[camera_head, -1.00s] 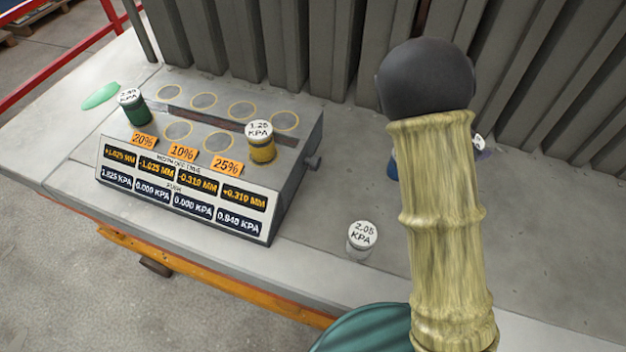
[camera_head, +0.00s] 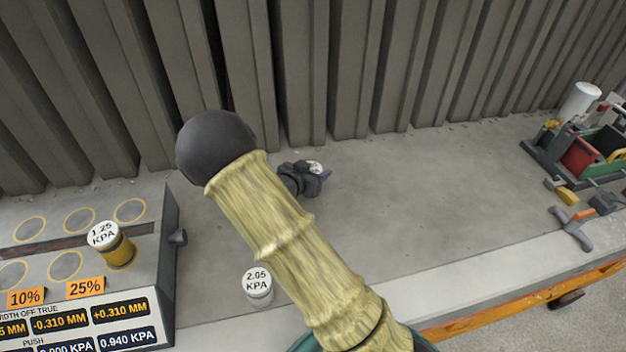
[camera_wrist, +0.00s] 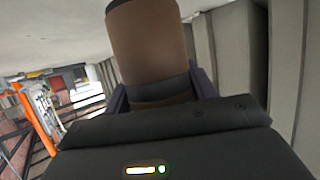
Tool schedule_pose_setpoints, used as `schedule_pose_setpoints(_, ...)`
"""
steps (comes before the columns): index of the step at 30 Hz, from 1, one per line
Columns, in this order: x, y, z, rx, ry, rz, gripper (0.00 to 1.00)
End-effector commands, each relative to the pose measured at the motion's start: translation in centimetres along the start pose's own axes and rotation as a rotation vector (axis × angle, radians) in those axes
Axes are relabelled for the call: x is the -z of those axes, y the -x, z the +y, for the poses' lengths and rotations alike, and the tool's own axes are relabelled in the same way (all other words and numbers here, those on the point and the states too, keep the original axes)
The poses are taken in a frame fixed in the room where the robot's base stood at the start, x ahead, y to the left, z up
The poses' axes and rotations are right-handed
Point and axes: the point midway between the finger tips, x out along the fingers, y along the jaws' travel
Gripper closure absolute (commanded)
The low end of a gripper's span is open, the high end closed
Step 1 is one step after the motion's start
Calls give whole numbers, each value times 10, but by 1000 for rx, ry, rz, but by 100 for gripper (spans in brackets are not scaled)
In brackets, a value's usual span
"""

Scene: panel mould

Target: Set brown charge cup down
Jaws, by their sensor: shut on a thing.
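The brown charge cup (camera_wrist: 150,45) fills the upper middle of the wrist view, between the purple fingers. My gripper (camera_wrist: 160,92) is shut on it. In the head view my gripper (camera_head: 306,176) is a small dark shape over the bench, beyond my forearm and near the ribbed wall. A pale top shows at the gripper there, but the cup's brown side is hidden. I cannot tell whether the cup touches the bench.
A white 2.05 KPA cup (camera_head: 258,287) stands on the bench (camera_head: 430,190). A yellow 1.25 KPA cup (camera_head: 115,248) stands on the ringed console (camera_head: 168,275) at left. A tool tray (camera_head: 548,160) and loose tools lie at right. The bench between is clear.

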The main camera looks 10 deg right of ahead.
Motion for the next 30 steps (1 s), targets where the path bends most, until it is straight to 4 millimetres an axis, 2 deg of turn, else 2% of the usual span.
schedule_pose_setpoints(4,-3,-2,0,-1,1,2,79)
schedule_pose_setpoints(12,-32,-14,0,-1,1,2,79)
schedule_pose_setpoints(24,-37,-16,0,-1,-1,2,79)
schedule_pose_setpoints(25,-37,-16,0,0,0,0,40)
schedule_pose_setpoints(28,-37,-15,0,0,0,0,22)
schedule_pose_setpoints(30,-37,-15,0,0,0,0,22)
